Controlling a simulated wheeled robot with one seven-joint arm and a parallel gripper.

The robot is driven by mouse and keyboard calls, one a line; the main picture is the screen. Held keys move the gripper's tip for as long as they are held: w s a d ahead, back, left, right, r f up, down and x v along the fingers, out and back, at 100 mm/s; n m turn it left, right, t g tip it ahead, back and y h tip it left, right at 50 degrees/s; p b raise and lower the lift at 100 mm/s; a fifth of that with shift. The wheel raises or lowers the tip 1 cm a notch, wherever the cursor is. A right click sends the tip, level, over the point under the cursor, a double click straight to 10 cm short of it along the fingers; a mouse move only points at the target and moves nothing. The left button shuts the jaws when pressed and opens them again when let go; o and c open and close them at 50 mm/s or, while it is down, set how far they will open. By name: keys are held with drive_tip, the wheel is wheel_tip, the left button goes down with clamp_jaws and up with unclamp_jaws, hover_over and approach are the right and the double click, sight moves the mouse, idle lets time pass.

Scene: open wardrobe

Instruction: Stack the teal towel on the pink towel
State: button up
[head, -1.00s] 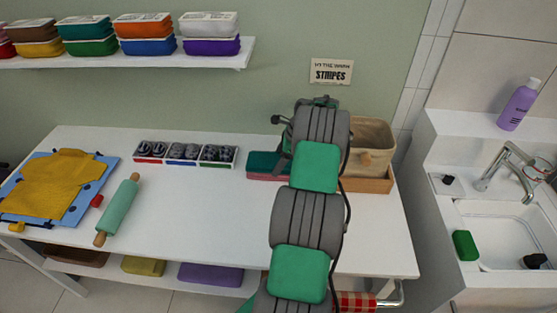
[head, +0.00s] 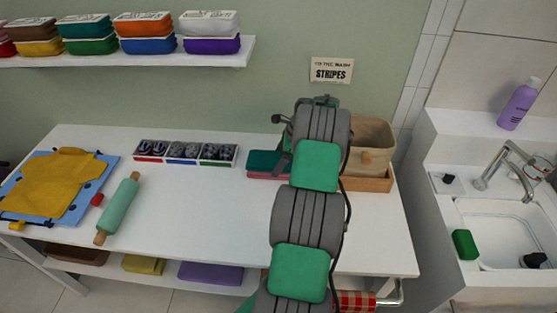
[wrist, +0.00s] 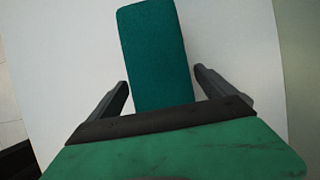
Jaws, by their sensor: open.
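The teal towel (head: 266,159) is a folded block at the back of the white table, beside my arm. It lies on top of the pink towel (head: 264,175), which shows as a thin pink edge beneath it. My arm hides their right ends in the head view. In the wrist view the teal towel (wrist: 155,50) runs out from between my fingers, and no pink shows there. My gripper (wrist: 161,77) is open, with one finger on each side of the teal towel and a gap visible beside each. My gripper's fingers are hidden in the head view.
A wooden tray with a beige bin (head: 372,145) stands right of my arm. A divided box (head: 186,152) is left of the towels. A teal rolling pin (head: 119,208) and a yellow shirt (head: 50,183) on a blue board lie at left. The middle of the table is clear.

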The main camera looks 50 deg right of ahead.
drive_tip(key=shift+r, duration=0.1)
wheel_tip(320, 180, up, 7)
drive_tip(key=p, duration=0.6)
drive_tip(key=shift+p, duration=0.4)
drive_tip(key=shift+r, duration=0.9)
